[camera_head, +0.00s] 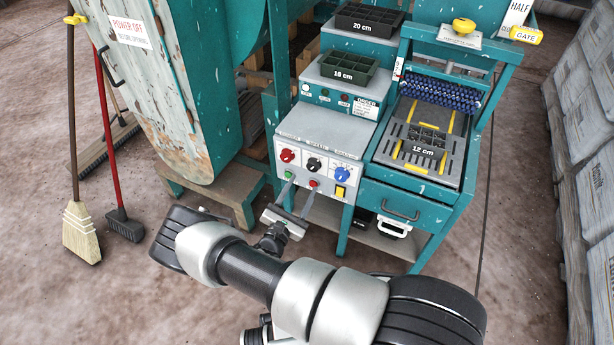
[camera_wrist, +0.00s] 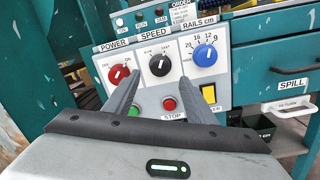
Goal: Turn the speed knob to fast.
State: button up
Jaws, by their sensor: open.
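The black speed knob (camera_wrist: 159,65) sits on the white control panel under the word SPEED, between the red power knob (camera_wrist: 119,75) and the blue rails knob (camera_wrist: 205,56). It also shows in the head view (camera_head: 314,164). Small labels stand above it on both sides, and its pale pointer mark is too small to read surely. My gripper (camera_wrist: 160,81) is open and empty. Its two fingers reach toward the panel, their tips appearing to either side of and slightly below the speed knob. I cannot tell the remaining gap to the panel.
A green button (camera_wrist: 134,111), a red stop button (camera_wrist: 169,104) and a yellow switch (camera_wrist: 208,94) lie below the knobs. A drawer (camera_head: 402,207) is to the right. Brooms (camera_head: 80,225) lean at the left. The floor in front is clear.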

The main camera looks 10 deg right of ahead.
jog(key=v, duration=1.1)
jog(key=shift+p, duration=0.35)
jog(key=shift+d, duration=0.1)
